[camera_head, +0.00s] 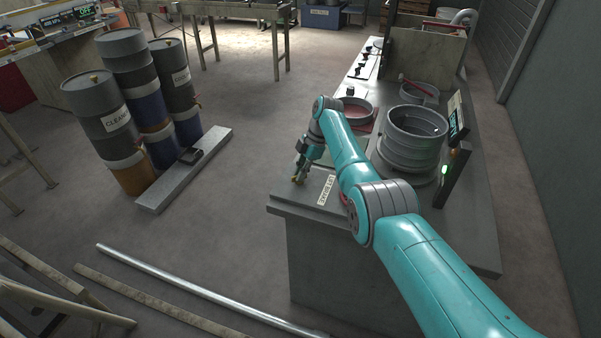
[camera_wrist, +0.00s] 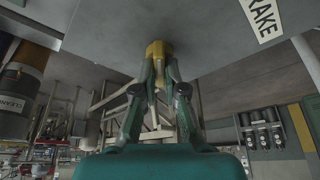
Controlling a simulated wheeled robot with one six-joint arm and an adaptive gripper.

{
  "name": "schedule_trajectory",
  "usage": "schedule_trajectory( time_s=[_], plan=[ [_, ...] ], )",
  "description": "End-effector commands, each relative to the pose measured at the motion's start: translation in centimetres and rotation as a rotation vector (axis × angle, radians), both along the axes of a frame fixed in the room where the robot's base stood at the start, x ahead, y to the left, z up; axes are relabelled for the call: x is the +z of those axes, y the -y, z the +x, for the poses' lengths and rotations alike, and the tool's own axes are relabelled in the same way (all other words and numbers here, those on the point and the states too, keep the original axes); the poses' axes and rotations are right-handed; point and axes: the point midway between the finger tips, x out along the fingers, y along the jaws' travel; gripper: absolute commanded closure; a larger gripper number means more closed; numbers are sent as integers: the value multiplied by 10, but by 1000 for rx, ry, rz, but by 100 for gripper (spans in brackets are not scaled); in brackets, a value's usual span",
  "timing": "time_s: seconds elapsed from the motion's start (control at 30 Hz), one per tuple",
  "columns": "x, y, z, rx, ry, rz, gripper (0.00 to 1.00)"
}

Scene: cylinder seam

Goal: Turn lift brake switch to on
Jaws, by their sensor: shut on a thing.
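The lift brake switch is a small yellow knob (camera_wrist: 158,50) on the grey bench top, in the middle of the wrist view. In the head view the knob (camera_head: 297,181) is tiny, at the bench's near left corner. My gripper (camera_wrist: 160,66) is shut on the knob, one finger on each side. In the head view my gripper (camera_head: 300,172) reaches down to the bench there. A white label (camera_head: 326,190) stands to the right of the knob, and its end reading "RAKE" (camera_wrist: 262,18) shows in the wrist view. I cannot tell the switch's setting.
The grey bench (camera_head: 300,215) also holds a large metal cylinder (camera_head: 412,137), a red-lined round pan (camera_head: 357,112) and a display with a green light (camera_head: 452,172). Drums (camera_head: 108,120) stand at the left. A long metal pipe (camera_head: 200,290) lies at the front.

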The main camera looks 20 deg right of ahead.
Motion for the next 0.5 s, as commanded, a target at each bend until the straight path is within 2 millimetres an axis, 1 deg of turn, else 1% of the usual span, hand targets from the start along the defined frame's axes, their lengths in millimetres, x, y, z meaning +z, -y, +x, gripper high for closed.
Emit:
schedule_trajectory(
  time_s=[0.2, 0.23, 0.27, 0.3, 0.5],
  plan=[
    [-1, 1, -1, 0, -2, -1, 100],
    [-1, 1, -1, 0, -2, -1, 82],
    [-1, 1, -1, 0, -2, -1, 75],
    [-1, 1, -1, 0, -2, -1, 65],
    [-1, 0, 0, -1, -1, 0, 65]
  ],
)
